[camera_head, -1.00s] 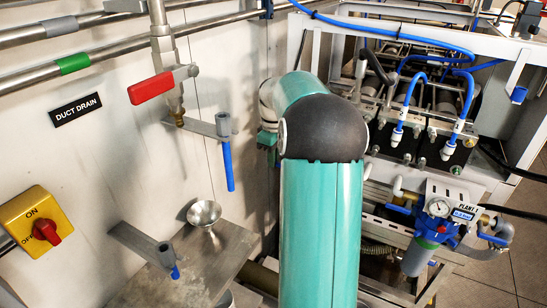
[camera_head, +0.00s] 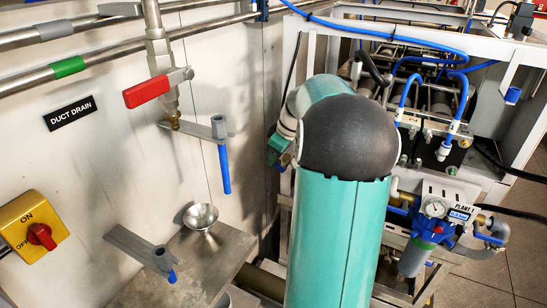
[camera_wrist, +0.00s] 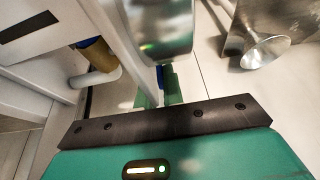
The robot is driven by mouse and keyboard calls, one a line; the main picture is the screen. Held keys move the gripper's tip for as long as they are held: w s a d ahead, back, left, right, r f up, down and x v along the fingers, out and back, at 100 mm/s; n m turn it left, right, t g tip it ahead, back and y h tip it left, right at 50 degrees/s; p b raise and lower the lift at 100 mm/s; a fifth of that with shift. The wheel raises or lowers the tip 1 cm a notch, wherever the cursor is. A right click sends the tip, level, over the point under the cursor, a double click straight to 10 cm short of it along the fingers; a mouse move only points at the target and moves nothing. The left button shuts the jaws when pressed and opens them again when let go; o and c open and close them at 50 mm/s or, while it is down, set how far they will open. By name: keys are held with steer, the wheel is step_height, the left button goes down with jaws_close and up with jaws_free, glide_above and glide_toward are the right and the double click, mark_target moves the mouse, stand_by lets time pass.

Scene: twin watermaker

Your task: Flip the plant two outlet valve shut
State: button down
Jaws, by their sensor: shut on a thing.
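In the wrist view my gripper (camera_wrist: 160,96) has its green fingers close together on a small blue part (camera_wrist: 160,76), which looks like the end of a valve handle. A blurred grey metal body (camera_wrist: 165,38) stands just beyond the fingertips. Most of the handle is hidden by the fingers. In the head view my teal arm with its black joint covers the fingers and whatever they hold. No plant two label is readable in either view.
At left are a red-handled valve (camera_head: 157,89), a duct drain label (camera_head: 70,113) and a yellow switch (camera_head: 33,225). A metal funnel (camera_head: 201,216) sits near the wall. A plant 1 gauge unit (camera_head: 438,215) and white frame stand at right.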

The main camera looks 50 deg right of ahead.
steer(key=c, duration=1.5)
jaws_free()
steer(key=v, duration=1.3)
steer(key=shift+s+r, duration=0.15)
steer(key=shift+r, duration=0.2)
steer(key=shift+o, duration=0.3)
